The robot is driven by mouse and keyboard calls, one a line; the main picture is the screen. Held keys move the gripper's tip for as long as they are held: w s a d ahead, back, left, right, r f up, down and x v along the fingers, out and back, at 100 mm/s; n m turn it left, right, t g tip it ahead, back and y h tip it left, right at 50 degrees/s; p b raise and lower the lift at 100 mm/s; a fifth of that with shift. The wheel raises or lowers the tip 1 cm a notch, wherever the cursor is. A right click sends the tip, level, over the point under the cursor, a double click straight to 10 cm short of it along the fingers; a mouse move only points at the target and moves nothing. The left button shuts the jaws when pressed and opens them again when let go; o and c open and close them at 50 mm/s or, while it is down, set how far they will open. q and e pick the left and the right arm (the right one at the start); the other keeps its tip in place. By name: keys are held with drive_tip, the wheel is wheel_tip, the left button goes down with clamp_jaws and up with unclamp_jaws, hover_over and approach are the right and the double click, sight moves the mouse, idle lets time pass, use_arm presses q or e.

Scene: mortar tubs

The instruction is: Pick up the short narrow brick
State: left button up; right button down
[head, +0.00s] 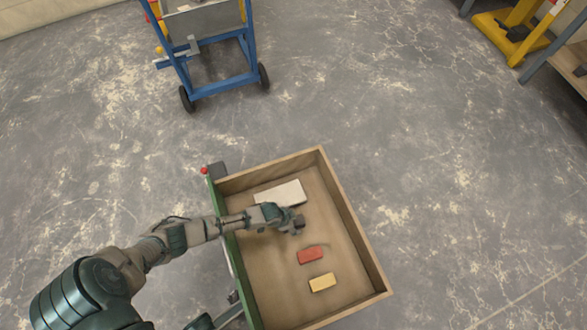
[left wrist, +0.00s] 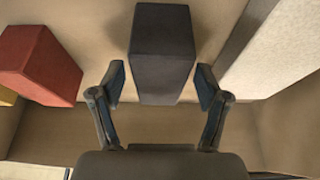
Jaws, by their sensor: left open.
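A dark grey brick (head: 299,220) lies in the wooden tray, partly hidden by my left gripper (head: 289,226) in the head view. In the left wrist view the dark brick (left wrist: 162,55) is centred ahead of my left gripper (left wrist: 160,83), one open finger to each side. Narrow gaps show between brick and fingers; I cannot tell how deep the brick sits between them. A red brick (head: 310,255) and a yellow brick (head: 322,283) lie nearer the bottom of the head view. A larger pale brick (head: 280,194) lies above. My right gripper is not in view.
The tray (head: 355,230) has raised wooden walls, and its left side (head: 216,200) is green. Bare tray floor lies right of the bricks. The pale brick (left wrist: 262,50) is close on the right in the wrist view. A blue wheeled cart (head: 222,75) stands beyond on open floor.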

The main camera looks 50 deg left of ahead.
use_arm(q)
drive_tip(key=shift+f, duration=0.2)
clamp_jaws()
idle(0.3)
drive_tip(key=shift+r, duration=0.1)
